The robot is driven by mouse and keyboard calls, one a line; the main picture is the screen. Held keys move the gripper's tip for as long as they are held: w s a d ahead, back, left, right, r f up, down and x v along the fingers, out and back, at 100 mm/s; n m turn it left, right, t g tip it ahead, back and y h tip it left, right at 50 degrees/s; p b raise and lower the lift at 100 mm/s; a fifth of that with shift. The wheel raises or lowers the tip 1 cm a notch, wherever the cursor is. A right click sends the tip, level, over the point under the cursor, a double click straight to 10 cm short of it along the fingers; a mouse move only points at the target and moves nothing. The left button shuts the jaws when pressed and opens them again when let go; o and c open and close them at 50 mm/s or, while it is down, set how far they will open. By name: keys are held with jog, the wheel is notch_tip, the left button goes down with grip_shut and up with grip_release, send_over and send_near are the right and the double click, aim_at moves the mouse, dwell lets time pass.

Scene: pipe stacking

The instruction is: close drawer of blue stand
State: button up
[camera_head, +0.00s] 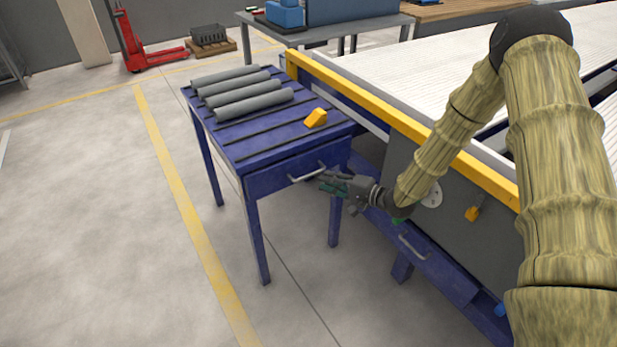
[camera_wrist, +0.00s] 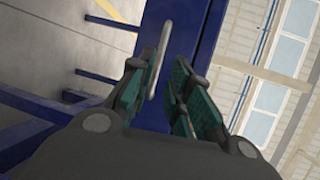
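The blue stand (camera_head: 280,140) is a dark blue table with slats on top. Its drawer (camera_head: 275,178) is in the front face under the top, with a pale bar handle (camera_head: 306,173). No wide gap shows around the drawer front; I cannot tell if it is fully flush. My gripper (camera_head: 323,181) is at the right end of the handle. In the wrist view, my gripper (camera_wrist: 160,78) has its green-padded fingers apart, and the handle (camera_wrist: 161,58) runs into the space between them. I cannot tell whether a finger touches it.
Several grey pipes (camera_head: 240,92) and a yellow block (camera_head: 316,118) lie on the stand's top. A yellow-edged conveyor (camera_head: 400,115) with another blue drawer (camera_head: 425,255) below is at the right. The floor (camera_head: 110,230) at the left is clear.

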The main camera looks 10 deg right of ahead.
aim_at(310, 176)
jog(key=x, duration=0.8)
jog(key=shift+f, duration=0.1)
grip_shut()
